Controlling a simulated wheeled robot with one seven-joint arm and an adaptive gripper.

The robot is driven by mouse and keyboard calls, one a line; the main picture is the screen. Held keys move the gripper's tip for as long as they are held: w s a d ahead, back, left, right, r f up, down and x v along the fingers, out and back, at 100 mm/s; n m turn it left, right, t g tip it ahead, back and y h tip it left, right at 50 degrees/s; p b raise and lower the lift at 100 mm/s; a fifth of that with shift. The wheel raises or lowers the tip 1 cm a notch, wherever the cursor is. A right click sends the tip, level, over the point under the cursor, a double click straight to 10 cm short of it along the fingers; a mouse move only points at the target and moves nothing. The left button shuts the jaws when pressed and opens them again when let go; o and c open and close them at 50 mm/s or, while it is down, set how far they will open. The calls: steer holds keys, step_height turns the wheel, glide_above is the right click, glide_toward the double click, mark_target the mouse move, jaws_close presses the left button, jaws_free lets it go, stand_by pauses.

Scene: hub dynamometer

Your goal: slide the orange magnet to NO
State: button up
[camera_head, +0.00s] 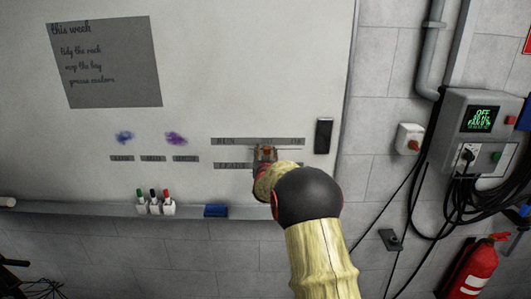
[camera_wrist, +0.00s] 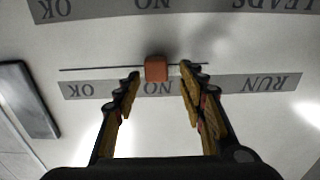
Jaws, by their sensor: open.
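The orange magnet (camera_wrist: 155,69) is a small block on the whiteboard, seen upside down in the wrist view. It sits on a thin dark slot line (camera_wrist: 100,69) between two label strips. It is level with the word NO on the RUN strip (camera_wrist: 235,84), touching or very near that strip's edge. The LEADS strip (camera_wrist: 225,8) also has a NO in the same column. My gripper (camera_wrist: 160,70) is open, with one finger on each side of the magnet and a visible gap on both sides. In the head view my gripper (camera_head: 265,153) hides most of the magnet.
A black block (camera_head: 323,136) is on the board right of the strips; it also shows in the wrist view (camera_wrist: 28,98). Several markers (camera_head: 155,204) and a blue eraser (camera_head: 215,211) are on the ledge (camera_head: 105,210) below. A grey control box (camera_head: 480,130) hangs on the right wall.

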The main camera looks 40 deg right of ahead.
steer(key=v, duration=1.1)
steer(key=shift+s+a, duration=0.2)
steer(key=shift+a, duration=0.05)
